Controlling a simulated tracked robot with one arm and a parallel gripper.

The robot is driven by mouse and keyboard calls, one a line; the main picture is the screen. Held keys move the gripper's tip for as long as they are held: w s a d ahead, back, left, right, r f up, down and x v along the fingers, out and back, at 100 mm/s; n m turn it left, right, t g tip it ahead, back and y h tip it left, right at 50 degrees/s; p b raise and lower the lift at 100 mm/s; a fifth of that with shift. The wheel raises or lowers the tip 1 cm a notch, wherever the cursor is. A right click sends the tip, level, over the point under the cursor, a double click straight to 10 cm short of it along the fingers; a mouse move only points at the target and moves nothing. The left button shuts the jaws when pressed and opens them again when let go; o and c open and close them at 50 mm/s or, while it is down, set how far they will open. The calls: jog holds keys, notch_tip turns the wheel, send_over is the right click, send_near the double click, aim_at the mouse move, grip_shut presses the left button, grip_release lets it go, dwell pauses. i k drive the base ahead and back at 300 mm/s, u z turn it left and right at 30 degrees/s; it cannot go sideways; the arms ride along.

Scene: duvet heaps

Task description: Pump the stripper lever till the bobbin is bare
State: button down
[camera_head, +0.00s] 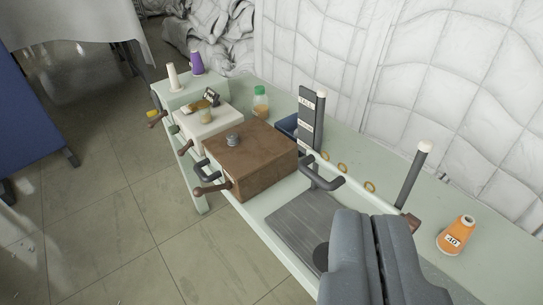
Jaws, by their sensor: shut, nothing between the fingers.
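My gripper (376,220) is shut and empty at the lower right, over the bench's near part. Several levers stick out along the bench's front. One with a brown knob (212,188) is at the brown box's front, and a dark bent handle (322,180) stands right of that box. I cannot tell which is the stripper lever. A white spool (173,77) and a purple cone (196,63) stand at the far end. An orange cone labelled 40 (456,236) stands at the right. Which one is the task's bobbin is unclear. My gripper touches none of these.
The brown box (264,170) and a white box (201,124) stand on the pale green bench (286,100). A green-capped jar (261,102) is behind. White quilted duvet hangs behind.

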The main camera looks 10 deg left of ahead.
aim_at(198, 192)
jog(key=z, duration=0.2)
jog(key=i, duration=1)
jog(key=u, duration=0.2)
